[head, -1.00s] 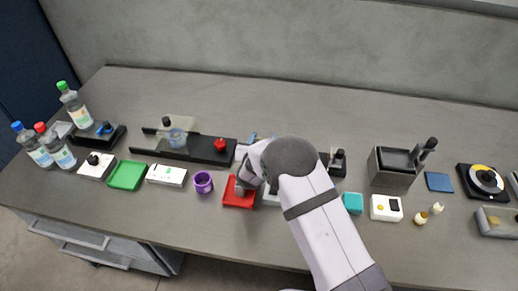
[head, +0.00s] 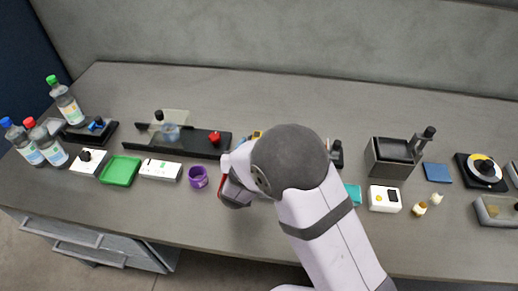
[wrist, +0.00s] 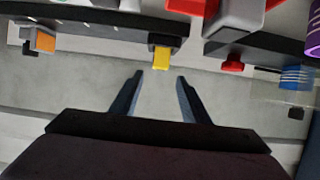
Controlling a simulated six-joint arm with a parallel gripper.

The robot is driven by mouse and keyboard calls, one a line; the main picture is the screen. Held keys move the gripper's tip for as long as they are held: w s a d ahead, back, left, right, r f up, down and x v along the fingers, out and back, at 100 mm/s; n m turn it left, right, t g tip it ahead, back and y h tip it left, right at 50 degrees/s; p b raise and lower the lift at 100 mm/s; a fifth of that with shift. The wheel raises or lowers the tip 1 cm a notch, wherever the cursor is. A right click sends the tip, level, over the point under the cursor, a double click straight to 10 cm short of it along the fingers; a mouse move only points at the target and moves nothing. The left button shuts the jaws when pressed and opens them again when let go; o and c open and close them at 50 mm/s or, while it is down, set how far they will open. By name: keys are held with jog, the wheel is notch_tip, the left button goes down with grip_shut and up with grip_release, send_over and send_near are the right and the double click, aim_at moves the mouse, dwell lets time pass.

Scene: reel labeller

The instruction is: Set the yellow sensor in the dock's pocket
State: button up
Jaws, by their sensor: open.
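The yellow sensor (wrist: 162,58) shows in the wrist view as a small yellow block with a black part behind it, just beyond my fingertips. A small yellow patch beside my arm in the head view (head: 258,133) may be the same thing. My gripper (wrist: 157,80) is open, with nothing between its fingers, and apart from the sensor. In the head view my own wrist hides the fingers. I cannot tell for sure which part is the dock; its pocket is not clearly visible.
A purple cup (head: 198,177), a white box (head: 160,169) and a green tray (head: 120,171) stand left of my wrist. A black rail with a red knob (head: 214,138) lies behind. A grey bin (head: 392,157) and a white box (head: 384,199) are at right. The rear bench is clear.

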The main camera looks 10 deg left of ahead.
jog(key=s+d+g, duration=0.2)
jog(key=d, duration=0.2)
jog(key=s+d+g+y, duration=0.1)
jog(key=s+d+g, duration=0.1)
jog(key=s+d, duration=0.1)
jog(key=s+d+g+y, duration=0.1)
jog(key=s+d+g, duration=0.1)
jog(key=d+g, duration=0.1)
jog(key=shift+s+d+f+n, duration=0.1)
jog(key=shift+s+d+n, duration=0.1)
jog(key=shift+d, duration=0.25)
jog(key=shift+s+d+f+n, duration=0.1)
jog(key=shift+s+d+n, duration=0.1)
jog(key=shift+d, duration=0.25)
jog(key=s+d+g+h, duration=0.1)
jog(key=s+d+g, duration=0.2)
jog(key=s+d, duration=0.4)
jog(key=s+d+g+h, duration=0.1)
jog(key=s+d+g, duration=0.2)
jog(key=s+d, duration=0.4)
jog(key=s, duration=0.5)
jog(key=shift+d+r+m+g, duration=0.15)
jog(key=shift+m+g, duration=0.15)
jog(key=shift+m, duration=0.1)
